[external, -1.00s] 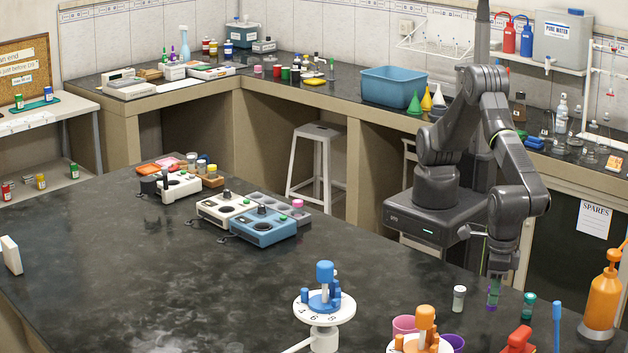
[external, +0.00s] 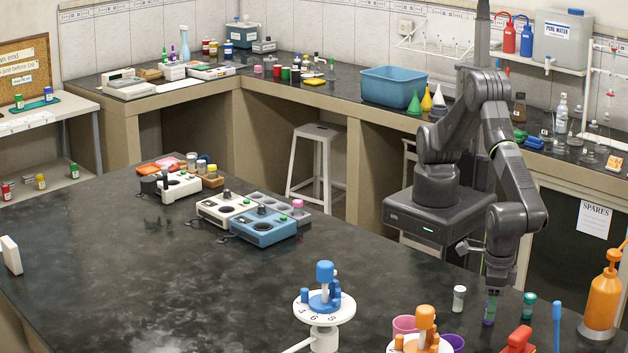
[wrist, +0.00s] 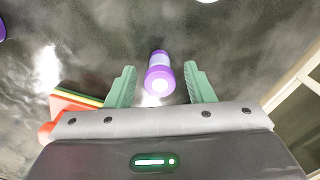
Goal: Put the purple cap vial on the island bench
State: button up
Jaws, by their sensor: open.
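The purple cap vial (wrist: 158,78) shows in the wrist view between my two green fingers, with its cap toward the camera and a pale label below. Dark gaps show on both sides of it. In the external view the vial (external: 488,320) is mostly hidden by my fingers, low over the near right part of the island bench (external: 180,270). My gripper (external: 491,304) is open around the vial and points down. The wrist view also shows my gripper (wrist: 159,80) with its fingers apart. I cannot tell exactly where the vial's base meets the bench.
A white-capped vial (external: 459,298) stands left of my gripper and a teal-capped vial (external: 529,305) right of it. A pink cup (external: 404,325), purple cup (external: 452,342), red object (external: 520,340) and orange bottle (external: 604,295) are near. The bench's left middle is clear.

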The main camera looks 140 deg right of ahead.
notch_tip(320, 180, up, 12)
jog(key=b, duration=0.1)
jog(key=shift+r, duration=0.15)
dwell(0.3)
